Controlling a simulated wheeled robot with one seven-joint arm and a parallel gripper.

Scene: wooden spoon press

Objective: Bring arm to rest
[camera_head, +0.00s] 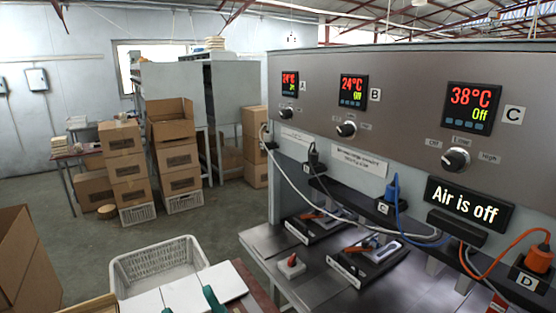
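My arm and my gripper do not show clearly in the head view, and I cannot make out any fingertips. The press machine (410,90) fills the right side, with a grey front panel. Its displays read 24°C at A (289,84), 24°C at B (353,91) and 38°C with "Off" at C (472,107). A sign (469,202) reads "Air is off". Two dark green pieces (213,298) show at the bottom edge by white flat surfaces; what they belong to is cut off.
A white basket (160,262) stands at the lower middle. Stacked cardboard boxes (125,165) stand behind, and another box (22,258) is at the left edge. Cables (399,214) hang in front of the machine's metal bench. Grey floor (85,238) lies open at the left middle.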

